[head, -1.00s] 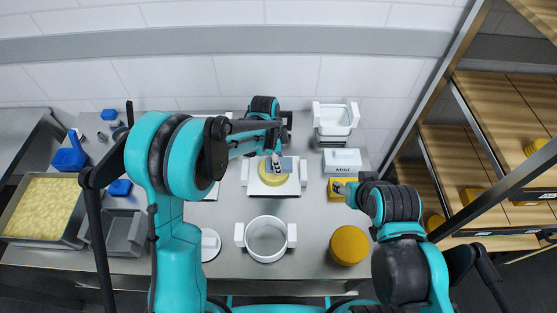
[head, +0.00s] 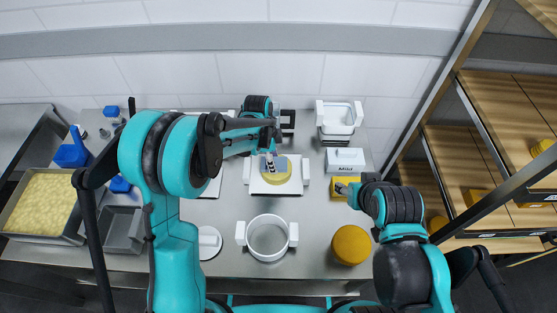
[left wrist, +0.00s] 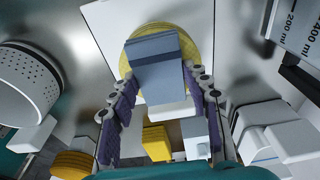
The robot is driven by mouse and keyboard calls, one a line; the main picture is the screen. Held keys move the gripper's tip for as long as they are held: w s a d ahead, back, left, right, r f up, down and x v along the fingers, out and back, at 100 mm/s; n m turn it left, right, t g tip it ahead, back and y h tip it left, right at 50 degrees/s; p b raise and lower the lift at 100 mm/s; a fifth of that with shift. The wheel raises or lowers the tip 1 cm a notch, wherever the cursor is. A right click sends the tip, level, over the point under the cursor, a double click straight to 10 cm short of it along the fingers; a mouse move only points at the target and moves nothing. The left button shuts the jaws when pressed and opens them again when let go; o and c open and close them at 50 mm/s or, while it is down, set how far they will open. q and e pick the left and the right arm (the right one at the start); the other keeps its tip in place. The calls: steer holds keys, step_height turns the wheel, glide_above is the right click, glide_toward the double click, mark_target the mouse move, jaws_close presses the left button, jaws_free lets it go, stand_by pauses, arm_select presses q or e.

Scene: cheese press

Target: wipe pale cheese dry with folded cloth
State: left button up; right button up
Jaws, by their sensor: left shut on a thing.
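The pale yellow cheese (head: 284,175) is a round wheel lying on a white board (head: 264,191) in the middle of the counter. My left gripper (head: 268,158) is over its left part. It is shut on the grey-blue folded cloth (left wrist: 157,72), which lies over much of the cheese (left wrist: 190,38) in the left wrist view. Whether the cloth presses on the cheese is hard to tell. The purple-padded fingers (left wrist: 160,106) stand either side of the cloth. My right gripper (head: 350,188) is by a yellow block (head: 337,196); its fingers are too small to read.
A white two-handled mould (head: 267,238) stands in front of the board. A dark yellow round (head: 351,245) is to its right. A white box marked Mild (head: 345,160) and a white container (head: 338,118) stand behind. A curd tray (head: 42,203) is far left; shelves (head: 470,150) rise right.

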arm_select(q)
steer(key=shift+a, duration=0.5)
steer(key=shift+d, duration=1.75)
steer(key=shift+a+f+b, duration=0.1)
steer(key=shift+a+b, duration=0.3)
steer(key=shift+a, duration=1.35)
steer(key=shift+d, duration=1.75)
steer(key=shift+a, duration=1.75)
steer(key=shift+d, duration=1.75)
steer(key=shift+a+b, duration=0.4)
steer(key=shift+a, duration=1.4)
